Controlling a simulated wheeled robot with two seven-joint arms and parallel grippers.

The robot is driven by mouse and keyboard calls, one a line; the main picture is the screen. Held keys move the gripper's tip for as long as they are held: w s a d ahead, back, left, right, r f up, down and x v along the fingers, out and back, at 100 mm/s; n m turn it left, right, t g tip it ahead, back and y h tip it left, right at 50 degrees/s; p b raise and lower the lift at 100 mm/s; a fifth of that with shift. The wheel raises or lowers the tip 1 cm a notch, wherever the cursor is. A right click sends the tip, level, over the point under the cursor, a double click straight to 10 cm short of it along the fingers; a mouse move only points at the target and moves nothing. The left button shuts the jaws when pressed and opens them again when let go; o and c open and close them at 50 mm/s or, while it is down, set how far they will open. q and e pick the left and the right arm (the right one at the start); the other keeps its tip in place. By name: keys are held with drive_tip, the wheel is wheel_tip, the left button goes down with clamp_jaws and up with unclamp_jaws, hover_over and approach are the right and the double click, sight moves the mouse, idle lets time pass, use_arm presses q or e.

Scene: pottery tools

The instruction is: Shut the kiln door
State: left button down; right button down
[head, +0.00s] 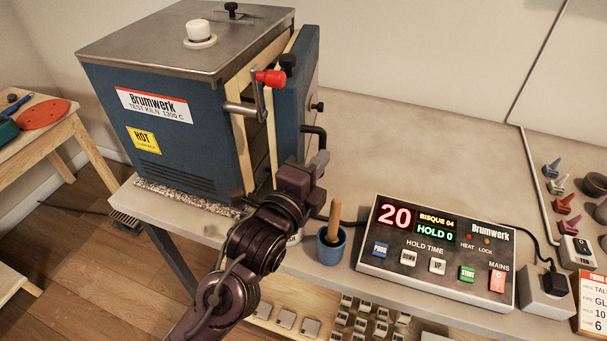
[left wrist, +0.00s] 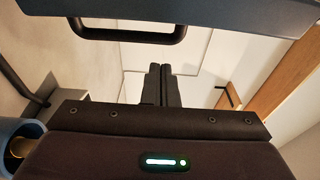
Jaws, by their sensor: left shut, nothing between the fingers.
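The blue kiln (head: 185,125) stands at the back left of the bench. Its door (head: 292,105) is ajar, with a gap between the door and the pale rim of the kiln. A black bar handle (head: 320,134) sits on the door's outer face; it also shows at the top of the left wrist view (left wrist: 130,36). A latch lever with a red knob (head: 270,77) is at the kiln's front edge. My left gripper (head: 319,162) is beside the door's lower part, close to the handle. Its fingers (left wrist: 160,84) are together and empty. Contact with the door cannot be told.
A blue cup (head: 331,246) with a wooden-handled tool stands just right of my left arm. The controller box (head: 437,250) is further right, with small cones (head: 565,206) beyond it. The bench behind is clear. A wooden table (head: 35,135) is at far left.

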sight(272, 146)
use_arm(q)
drive_tip(key=a, duration=0.1)
drive_tip(key=w+a+p, duration=0.1)
drive_tip(key=a, duration=0.1)
drive_tip(key=shift+w+a, duration=0.25)
drive_tip(key=a, duration=0.4)
drive_tip(key=a+p, duration=0.1)
drive_tip(key=a, duration=0.1)
drive_tip(key=shift+w+a, duration=0.25)
drive_tip(key=shift+a, duration=0.05)
drive_tip(key=shift+d, duration=0.1)
